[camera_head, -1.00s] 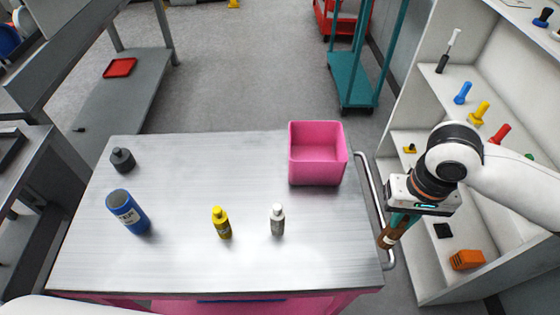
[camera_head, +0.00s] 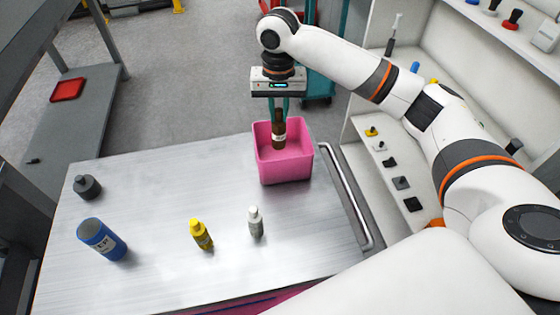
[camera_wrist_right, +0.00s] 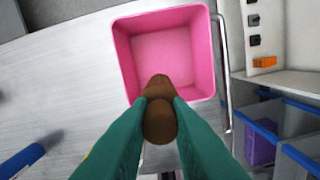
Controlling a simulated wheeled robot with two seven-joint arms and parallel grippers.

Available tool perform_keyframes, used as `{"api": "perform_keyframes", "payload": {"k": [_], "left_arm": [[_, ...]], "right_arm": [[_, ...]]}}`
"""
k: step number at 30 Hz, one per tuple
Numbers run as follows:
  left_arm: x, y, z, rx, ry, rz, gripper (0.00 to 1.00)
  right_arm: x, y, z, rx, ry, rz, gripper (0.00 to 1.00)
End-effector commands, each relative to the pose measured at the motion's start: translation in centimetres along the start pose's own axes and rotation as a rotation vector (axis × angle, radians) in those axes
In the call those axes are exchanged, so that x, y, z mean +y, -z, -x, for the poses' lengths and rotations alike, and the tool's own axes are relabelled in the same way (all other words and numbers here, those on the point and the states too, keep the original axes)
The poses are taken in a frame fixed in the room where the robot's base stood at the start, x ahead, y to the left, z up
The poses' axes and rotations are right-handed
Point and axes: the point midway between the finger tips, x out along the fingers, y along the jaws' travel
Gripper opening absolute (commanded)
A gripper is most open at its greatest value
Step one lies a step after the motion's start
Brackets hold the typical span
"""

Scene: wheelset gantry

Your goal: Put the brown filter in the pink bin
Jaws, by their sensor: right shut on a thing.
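The brown filter (camera_head: 279,130) hangs roughly upright in my right gripper (camera_head: 279,107), which is shut on its upper end. In the head view it overlaps the inside of the pink bin (camera_head: 285,168), which stands on the metal table. In the right wrist view the brown filter (camera_wrist_right: 159,115) shows between the teal fingers of my right gripper (camera_wrist_right: 160,108), over the near side of the open pink bin (camera_wrist_right: 210,60). The bin floor that shows is empty. How high the filter is above the bin floor is hard to tell. My left gripper is not in view.
On the metal table (camera_head: 150,225) stand a blue can (camera_head: 103,240), a dark grey bottle (camera_head: 87,187), a yellow bottle (camera_head: 201,235) and a white-capped bottle (camera_head: 256,222). A handle rail (camera_head: 350,195) runs along the right edge. White shelves (camera_head: 385,150) with small items stand at the right.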

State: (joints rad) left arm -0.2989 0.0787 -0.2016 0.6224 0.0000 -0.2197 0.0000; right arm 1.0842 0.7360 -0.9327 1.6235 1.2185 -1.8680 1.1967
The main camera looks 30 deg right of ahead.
Motion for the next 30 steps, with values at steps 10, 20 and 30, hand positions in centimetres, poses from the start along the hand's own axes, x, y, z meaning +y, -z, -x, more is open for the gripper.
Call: {"api": "perform_keyframes", "payload": {"k": [10, 20, 30], "left_arm": [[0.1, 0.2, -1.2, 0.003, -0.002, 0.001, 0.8], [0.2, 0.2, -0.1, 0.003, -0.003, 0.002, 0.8], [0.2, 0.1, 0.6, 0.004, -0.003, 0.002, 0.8]], "right_arm": [[-0.8, -3.7, -2.4, 0.002, 0.003, -0.142, 0.0], [-0.8, -3.7, -7.4, 0.0, 0.001, -0.141, 0.0], [-0.8, -3.7, -11.2, -0.001, 0.001, -0.141, 0.0]]}}
